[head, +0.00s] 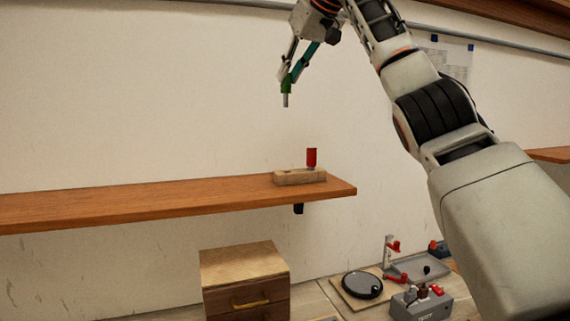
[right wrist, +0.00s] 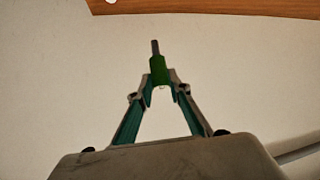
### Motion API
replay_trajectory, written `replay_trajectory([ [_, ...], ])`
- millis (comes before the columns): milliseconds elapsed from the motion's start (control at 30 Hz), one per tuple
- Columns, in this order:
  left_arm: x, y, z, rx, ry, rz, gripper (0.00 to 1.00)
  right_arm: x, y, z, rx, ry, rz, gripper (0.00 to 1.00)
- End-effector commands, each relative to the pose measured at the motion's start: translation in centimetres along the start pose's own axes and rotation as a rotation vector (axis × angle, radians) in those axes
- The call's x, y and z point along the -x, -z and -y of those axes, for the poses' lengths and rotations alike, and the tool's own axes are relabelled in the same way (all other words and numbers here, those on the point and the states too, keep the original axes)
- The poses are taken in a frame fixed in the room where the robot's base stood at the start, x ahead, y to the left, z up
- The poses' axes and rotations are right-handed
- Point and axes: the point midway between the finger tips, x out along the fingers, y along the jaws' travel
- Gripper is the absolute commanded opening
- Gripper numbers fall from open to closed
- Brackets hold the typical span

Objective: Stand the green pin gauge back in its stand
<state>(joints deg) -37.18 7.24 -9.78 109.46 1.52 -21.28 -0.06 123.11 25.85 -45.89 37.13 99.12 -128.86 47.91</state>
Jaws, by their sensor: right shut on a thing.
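The green pin gauge (head: 286,89) has a green handle and a thin grey pin pointing down in the head view. My right gripper (head: 287,80) is shut on its green handle and holds it in the air, well above the shelf. In the right wrist view the green pin gauge (right wrist: 159,70) sits between the fingertips of my right gripper (right wrist: 160,82), its pin pointing away from the palm. The stand (head: 299,177) is a small wooden block near the right end of the shelf. A red gauge (head: 311,158) stands upright in it, on its right part. My left gripper is not in view.
The wooden shelf (head: 150,204) runs along the wall and is bare left of the stand. Below are a drawer box (head: 245,270), a round black disc (head: 362,285), a grey test box (head: 421,305) and a grey tray (head: 425,266) on the bench.

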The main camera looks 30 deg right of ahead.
Motion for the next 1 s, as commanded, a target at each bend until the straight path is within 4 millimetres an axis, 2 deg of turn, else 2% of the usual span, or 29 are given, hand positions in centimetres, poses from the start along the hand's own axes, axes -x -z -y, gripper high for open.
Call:
replay_trajectory([
  [333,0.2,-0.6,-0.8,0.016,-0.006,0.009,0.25,-3.7,-3.8,-0.1,0.002,-0.003,0.003,0.00],
  [700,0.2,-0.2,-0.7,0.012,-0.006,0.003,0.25,-9.2,-9.4,-0.1,0.000,-0.003,0.004,0.00],
  [1000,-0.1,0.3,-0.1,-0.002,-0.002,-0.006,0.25,-11.2,-11.4,0.0,-0.002,-0.002,0.002,0.00],
])
